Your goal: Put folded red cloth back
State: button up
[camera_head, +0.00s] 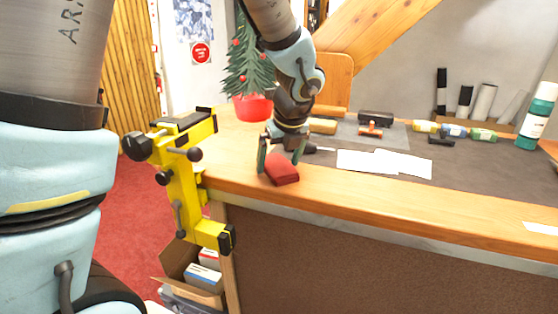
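The folded red cloth (282,170) is a small red block at the near edge of the bench (400,197), left of the middle of the view. My gripper (281,160) points down over it, with its two teal fingers spread about as wide as the cloth, one on each side. The frame does not show whether the fingers press on the cloth. I cannot tell if the cloth rests on the wooden edge or is just above it.
A yellow clamp (186,180) stands at the bench's left corner. White sheets (385,162) lie right of my gripper, with a roller (371,130) behind them. A potted tree (252,107) is behind.

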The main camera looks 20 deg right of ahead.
jog(key=shift+r, duration=0.1)
jog(key=v, duration=1.2)
jog(key=shift+r, duration=0.15)
